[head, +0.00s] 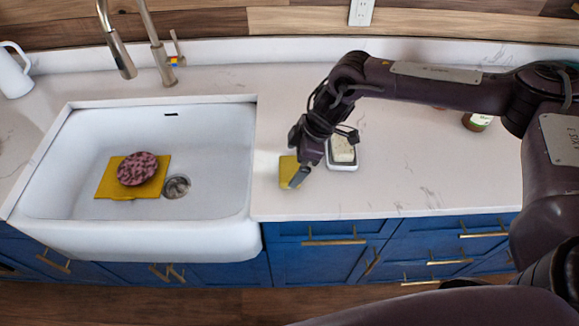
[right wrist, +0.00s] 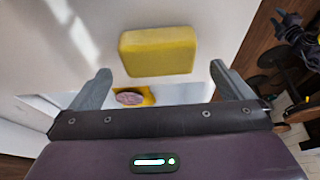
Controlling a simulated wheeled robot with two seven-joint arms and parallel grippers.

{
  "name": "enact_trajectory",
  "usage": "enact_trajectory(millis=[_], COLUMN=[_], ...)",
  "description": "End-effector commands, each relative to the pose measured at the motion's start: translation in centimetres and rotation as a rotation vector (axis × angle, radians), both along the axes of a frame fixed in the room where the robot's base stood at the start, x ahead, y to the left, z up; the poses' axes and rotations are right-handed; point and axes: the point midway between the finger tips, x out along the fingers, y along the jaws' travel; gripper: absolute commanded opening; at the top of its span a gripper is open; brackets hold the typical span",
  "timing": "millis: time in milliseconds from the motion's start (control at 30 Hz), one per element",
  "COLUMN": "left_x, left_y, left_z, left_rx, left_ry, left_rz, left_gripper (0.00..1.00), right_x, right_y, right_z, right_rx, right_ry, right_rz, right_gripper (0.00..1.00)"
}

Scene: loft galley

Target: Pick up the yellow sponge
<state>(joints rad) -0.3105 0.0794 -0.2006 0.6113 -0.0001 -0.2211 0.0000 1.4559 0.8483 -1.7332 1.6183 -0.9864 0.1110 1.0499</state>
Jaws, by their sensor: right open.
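The yellow sponge (head: 286,168) lies on the white counter just right of the sink. In the right wrist view the sponge (right wrist: 158,52) sits between and beyond the two fingertips, and I see no finger touching it. My right gripper (head: 299,177) is open and points down at the sponge's right side, partly covering it in the head view. The right wrist view shows its grey fingers (right wrist: 160,70) spread wide with nothing held. My left gripper is not in the head view.
A soap dish (head: 342,165) with a pale bar stands close right of the gripper. The white sink (head: 215,130) holds a yellow flat piece (head: 107,186) under a speckled pink round thing (head: 137,169).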

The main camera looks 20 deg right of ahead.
Motion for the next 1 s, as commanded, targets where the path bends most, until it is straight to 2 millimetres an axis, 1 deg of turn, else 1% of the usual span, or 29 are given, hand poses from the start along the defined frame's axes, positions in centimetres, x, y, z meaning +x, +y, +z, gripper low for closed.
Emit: enact_trajectory(millis=[33, 100, 167, 233, 300, 400, 500, 567, 833, 1000], left_x=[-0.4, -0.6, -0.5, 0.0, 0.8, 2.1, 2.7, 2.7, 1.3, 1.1], left_y=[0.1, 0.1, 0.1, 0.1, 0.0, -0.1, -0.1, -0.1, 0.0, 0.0], left_z=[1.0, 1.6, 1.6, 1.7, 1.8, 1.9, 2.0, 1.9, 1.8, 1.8], left_rx=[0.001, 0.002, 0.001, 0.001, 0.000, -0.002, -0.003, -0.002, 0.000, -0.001], left_ry=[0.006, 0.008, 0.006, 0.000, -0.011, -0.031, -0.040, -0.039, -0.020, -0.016], left_rz=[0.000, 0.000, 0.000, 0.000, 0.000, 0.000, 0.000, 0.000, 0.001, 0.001], left_gripper=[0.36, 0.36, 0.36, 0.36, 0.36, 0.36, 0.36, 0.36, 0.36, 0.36], right_x=[-0.1, -0.1, 0.0, 0.2, 0.2, 0.2, 0.2, 0.2, 0.2, 0.2], right_y=[0.2, 0.5, 0.9, 1.1, 1.3, 1.3, 1.3, 1.3, 1.3, 1.3], right_z=[-0.4, -1.4, -2.4, -3.0, -3.4, -3.5, -3.5, -3.5, -3.5, -3.5], right_rx=[-0.003, -0.002, 0.000, 0.001, 0.001, 0.002, 0.002, 0.002, 0.002, 0.002], right_ry=[0.004, 0.003, 0.003, 0.000, 0.000, -0.001, -0.001, -0.001, -0.001, -0.001], right_rz=[0.001, 0.001, 0.001, 0.000, 0.000, 0.000, 0.000, 0.000, 0.000, 0.000], right_gripper=[1.00, 1.00, 1.00, 1.00, 1.00, 1.00, 1.00, 0.93, 0.58, 0.58])
